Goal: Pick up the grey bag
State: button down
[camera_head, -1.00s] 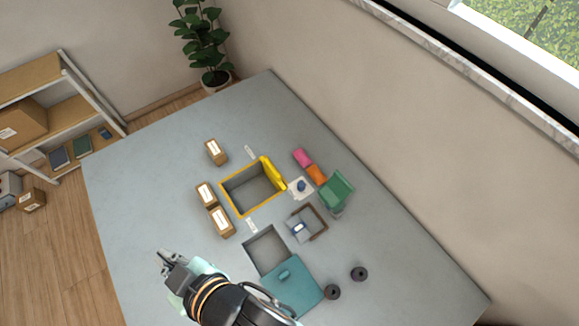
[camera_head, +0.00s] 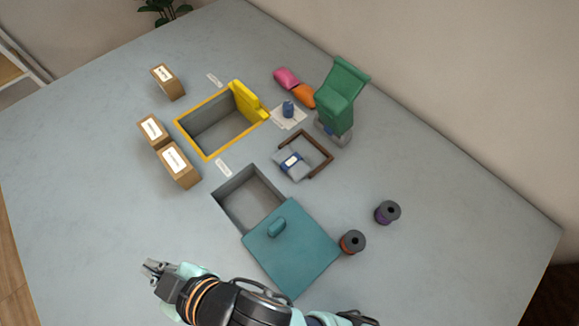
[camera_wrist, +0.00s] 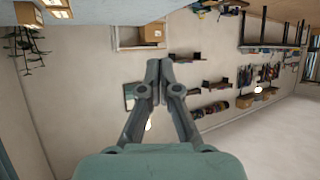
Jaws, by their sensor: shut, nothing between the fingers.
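The grey bag (camera_head: 295,165) is a small grey pouch with a blue and white label. It lies on the grey table, partly within a brown open-sided frame (camera_head: 322,150). My gripper (camera_head: 147,268) is at the lower left in the head view, well apart from the bag. In the wrist view my gripper (camera_wrist: 159,70) has its fingertips together with nothing between them. That view faces walls and shelves, and the bag does not show there.
A grey bin (camera_head: 228,203) with a teal lid (camera_head: 290,250) lies between my gripper and the bag. A yellow-rimmed bin (camera_head: 190,140), several cardboard boxes (camera_head: 180,168), a green container (camera_head: 340,95) and two spools (camera_head: 388,212) stand around.

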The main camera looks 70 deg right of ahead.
jog(key=shift+d, duration=0.1)
jog(key=c, duration=1.9)
grip_release()
jog(key=shift+f, duration=0.1)
jog(key=o, duration=1.7)
